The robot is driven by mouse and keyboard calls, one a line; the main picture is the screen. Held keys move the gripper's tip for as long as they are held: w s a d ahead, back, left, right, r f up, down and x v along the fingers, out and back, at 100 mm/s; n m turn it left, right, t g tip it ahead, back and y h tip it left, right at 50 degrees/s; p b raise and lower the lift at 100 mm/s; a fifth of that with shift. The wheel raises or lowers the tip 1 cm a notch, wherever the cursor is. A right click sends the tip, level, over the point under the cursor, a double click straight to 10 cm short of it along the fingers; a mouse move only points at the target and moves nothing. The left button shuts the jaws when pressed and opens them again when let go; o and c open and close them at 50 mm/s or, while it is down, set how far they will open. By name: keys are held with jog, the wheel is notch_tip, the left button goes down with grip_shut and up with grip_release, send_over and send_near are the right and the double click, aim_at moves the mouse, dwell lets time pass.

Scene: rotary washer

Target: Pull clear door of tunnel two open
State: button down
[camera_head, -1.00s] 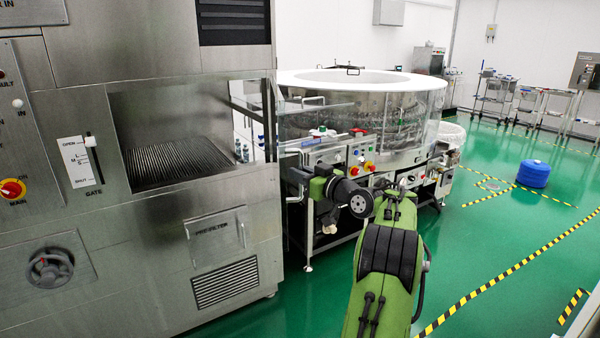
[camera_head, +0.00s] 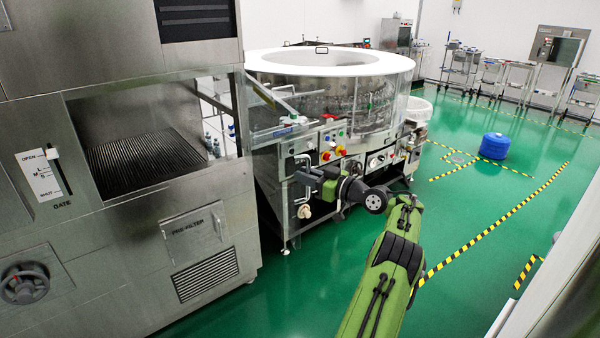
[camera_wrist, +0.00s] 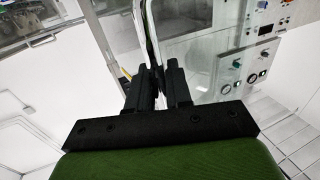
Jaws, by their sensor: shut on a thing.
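The clear door (camera_head: 262,125) stands at the right side of the steel tunnel housing, in front of the round washer. It is see-through, so its edges are hard to make out. My gripper (camera_head: 304,183) is at the door's right edge, by a pale upright handle (camera_head: 303,163). In the wrist view, the black fingers of my gripper (camera_wrist: 155,88) are closed about a thin bright upright bar (camera_wrist: 152,40), which looks like the handle. The clear panel (camera_wrist: 110,30) shows to its left. The exact grip is partly hidden by the fingers.
The steel housing (camera_head: 130,225) with its open chamber fills the left. The round washer (camera_head: 330,90) and its control panel (camera_head: 330,150) stand just behind my gripper. A blue drum (camera_head: 494,146) stands far right.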

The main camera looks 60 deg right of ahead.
jog(key=shift+s+f, duration=0.1)
jog(key=shift+f, duration=0.1)
jog(key=c, duration=1.4)
grip_release()
jog(key=shift+o, duration=0.9)
jog(key=shift+s, duration=0.15)
jog(key=shift+s+a+r, duration=0.1)
jog(key=s, duration=1.5)
jog(key=shift+s+a+p, duration=0.3)
jog(key=shift+s, duration=0.05)
